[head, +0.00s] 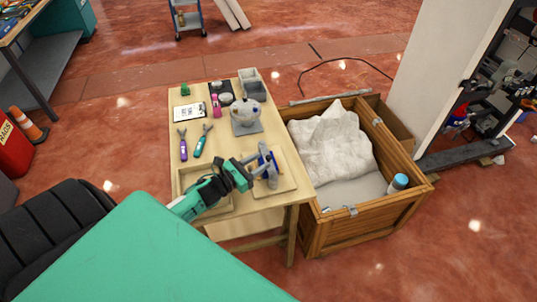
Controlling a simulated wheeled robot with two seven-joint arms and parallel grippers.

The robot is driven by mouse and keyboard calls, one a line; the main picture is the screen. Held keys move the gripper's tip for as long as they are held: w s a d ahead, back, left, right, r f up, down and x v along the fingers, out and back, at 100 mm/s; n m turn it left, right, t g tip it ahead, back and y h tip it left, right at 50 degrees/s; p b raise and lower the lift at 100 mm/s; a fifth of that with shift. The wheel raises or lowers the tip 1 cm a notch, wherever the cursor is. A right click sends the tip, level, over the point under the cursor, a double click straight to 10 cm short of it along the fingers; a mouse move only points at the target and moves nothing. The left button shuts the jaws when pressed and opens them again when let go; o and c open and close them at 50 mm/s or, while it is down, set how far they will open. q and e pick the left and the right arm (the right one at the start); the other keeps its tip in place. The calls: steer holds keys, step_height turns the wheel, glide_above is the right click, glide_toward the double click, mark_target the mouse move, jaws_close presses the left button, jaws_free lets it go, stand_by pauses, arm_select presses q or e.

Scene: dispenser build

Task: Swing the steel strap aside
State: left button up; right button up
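A long thin grey steel strap (323,97) lies along the far edge of the open wooden crate (365,232), to the right of the table. A small metal latch (340,211) sits on the crate's near rim. My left gripper (268,165) is over the right side of the table, above a shallow wooden tray (288,183). It is left of the crate and well apart from the strap. Its fingers are too small to tell whether they are open or shut. My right gripper is not in view.
The crate holds a white crumpled sheet (330,146) and a blue-capped can (397,184). The table (185,98) bears a grey dispenser-like device (245,115), pliers (203,142), a clipboard (189,112) and grey bins (252,83). A white pillar (435,70) stands right of the crate.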

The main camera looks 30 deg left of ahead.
mark_target(269, 157)
arm_select(q)
steer(key=shift+p+x, duration=0.4)
steer(key=shift+x, duration=1.9)
jaws_close()
